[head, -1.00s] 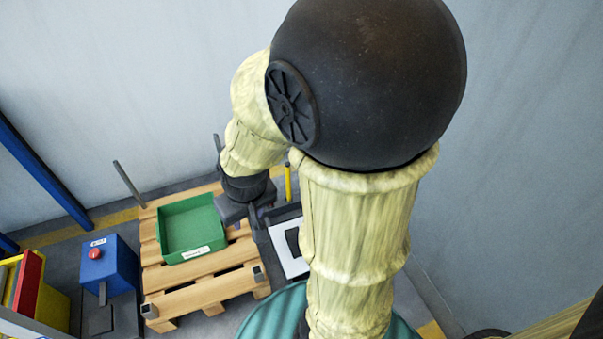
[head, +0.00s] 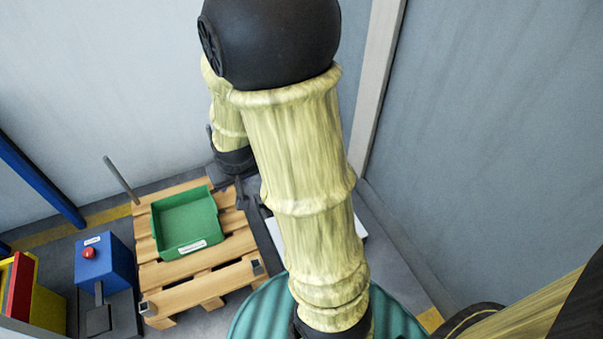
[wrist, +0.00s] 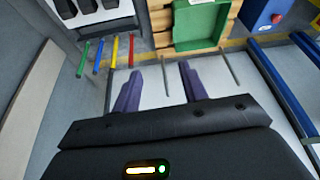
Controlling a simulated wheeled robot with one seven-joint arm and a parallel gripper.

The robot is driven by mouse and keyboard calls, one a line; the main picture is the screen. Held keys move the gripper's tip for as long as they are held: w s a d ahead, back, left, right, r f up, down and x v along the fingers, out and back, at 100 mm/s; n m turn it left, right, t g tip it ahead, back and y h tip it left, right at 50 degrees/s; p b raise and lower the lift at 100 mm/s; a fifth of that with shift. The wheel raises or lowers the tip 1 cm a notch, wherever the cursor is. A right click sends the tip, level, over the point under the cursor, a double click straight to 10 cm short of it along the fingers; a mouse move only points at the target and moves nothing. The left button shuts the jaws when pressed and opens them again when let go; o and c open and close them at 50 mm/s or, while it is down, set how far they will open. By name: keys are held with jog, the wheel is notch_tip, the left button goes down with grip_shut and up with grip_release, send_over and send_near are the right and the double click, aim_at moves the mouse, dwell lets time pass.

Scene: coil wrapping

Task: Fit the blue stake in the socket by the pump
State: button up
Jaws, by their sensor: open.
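The blue stake (wrist: 98,56) stands in a row with a green, a yellow and a red stake at the upper left of the wrist view. In the head view my arm hides this row. My gripper (wrist: 160,70) is open and empty, its two fingers to the right of the row and apart from it. In the head view it is partly hidden near the pallet's right back side (head: 238,187). A blue box with a red button (head: 105,262), perhaps the pump, stands left of the pallet. A dark corner socket (head: 148,308) at the pallet's near left looks empty.
A green tray (head: 188,222) lies on the wooden pallet (head: 205,286). A grey stake (head: 122,180) stands at the pallet's back left; two grey stakes show in the wrist view. A white panel with black shapes (wrist: 97,14) is beside the coloured stakes. Walls close in behind.

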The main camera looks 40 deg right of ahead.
jog(key=w+d+f+m+t+h+b, duration=0.2)
jog(key=w+d+f+t, duration=0.1)
jog(key=w+d+f, duration=0.5)
jog(key=w+d+f+m+t+h+b, duration=0.1)
jog(key=w+d+f+m+t+h, duration=0.15)
jog(key=w+d+f, duration=0.6)
jog(key=s+d+f+t+h+b, duration=0.1)
jog(key=s+d+f, duration=0.4)
jog(key=f, duration=0.5)
jog(key=s+d+f+t+h+b, duration=0.2)
jog(key=s+d+f+t+h, duration=0.1)
jog(key=f, duration=0.7)
jog(key=s+d+t, duration=0.1)
jog(key=s+d, duration=0.1)
jog(key=s, duration=0.1)
jog(key=shift+s+d+t, duration=0.15)
jog(key=shift+d+t, duration=0.15)
jog(key=shift+t, duration=0.05)
jog(key=shift+n+b, duration=0.25)
jog(key=shift+b, duration=0.05)
jog(key=b+x, duration=0.6)
jog(key=x, duration=0.6)
